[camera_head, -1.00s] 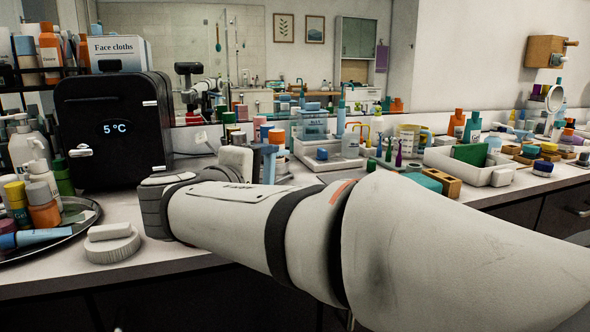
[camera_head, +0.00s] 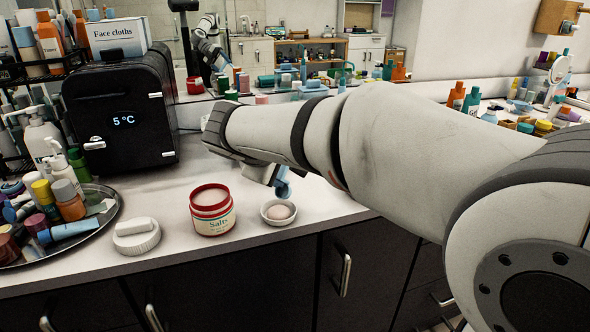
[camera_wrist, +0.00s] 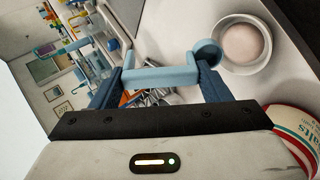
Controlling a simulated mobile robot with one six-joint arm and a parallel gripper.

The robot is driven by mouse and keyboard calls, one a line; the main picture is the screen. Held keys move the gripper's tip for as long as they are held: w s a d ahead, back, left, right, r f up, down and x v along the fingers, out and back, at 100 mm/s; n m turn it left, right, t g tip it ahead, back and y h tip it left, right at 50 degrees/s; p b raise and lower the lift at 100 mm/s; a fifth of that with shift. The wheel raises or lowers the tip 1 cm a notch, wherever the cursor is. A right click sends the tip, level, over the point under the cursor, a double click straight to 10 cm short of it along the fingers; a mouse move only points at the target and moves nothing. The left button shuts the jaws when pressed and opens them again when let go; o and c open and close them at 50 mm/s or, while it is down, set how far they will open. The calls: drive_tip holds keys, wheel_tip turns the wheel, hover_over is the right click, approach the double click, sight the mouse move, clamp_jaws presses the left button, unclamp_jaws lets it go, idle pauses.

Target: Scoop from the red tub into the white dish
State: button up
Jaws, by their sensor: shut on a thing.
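The red tub (camera_head: 212,222), labelled Salts, stands open on the counter with pale contents visible. The white dish (camera_head: 279,219) stands just to its right and holds a pale pinkish mound (camera_head: 278,211). My gripper (camera_wrist: 160,78) is shut on a light blue scoop (camera_wrist: 158,76). In the head view the scoop (camera_head: 283,188) shows below my wrist, just above and behind the dish. In the wrist view the scoop's round cup is beside the dish (camera_wrist: 225,66); I cannot tell whether anything is in it. Part of the tub (camera_wrist: 288,128) shows at lower right.
A white ribbed lid (camera_head: 137,243) lies left of the tub. A round tray (camera_head: 98,235) crowded with bottles is at far left. A black mini fridge (camera_head: 125,110) stands behind. The counter's front edge runs close before the tub and dish.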

drive_tip(key=p, duration=0.2)
drive_tip(key=shift+w+d+r+g+p, duration=0.15)
drive_tip(key=shift+w+r+g+p, duration=0.05)
drive_tip(key=shift+g+p, duration=0.2)
drive_tip(key=shift+w+d+y+p, duration=0.15)
drive_tip(key=shift+y+p, duration=0.15)
drive_tip(key=shift+p, duration=0.45)
drive_tip(key=g+p, duration=0.1)
drive_tip(key=p, duration=0.2)
drive_tip(key=w+f+g+y+p, duration=0.1)
drive_tip(key=p, duration=0.3)
drive_tip(key=shift+w+d+f+g, duration=0.1)
drive_tip(key=shift+d+f+g, duration=0.05)
drive_tip(key=shift+d+g, duration=0.2)
drive_tip(key=shift+w+d+f+m+g+y+p, duration=0.25)
drive_tip(key=shift+w+f+g+y+p, duration=0.45)
drive_tip(key=shift+p, duration=1.55)
drive_tip(key=shift+w+d+f+m+g+y+p, duration=0.15)
drive_tip(key=shift+d+f+g+y+p, duration=0.55)
drive_tip(key=shift+p, duration=1.5)
drive_tip(key=shift+w+a+f+m+g+y+p, duration=0.2)
drive_tip(key=shift+w+g+y+p, duration=0.55)
drive_tip(key=shift+p, duration=1.5)
drive_tip(key=shift+s+d+f+h, duration=0.1)
drive_tip(key=shift+s+d+h, duration=0.05)
drive_tip(key=shift+s+h, duration=0.1)
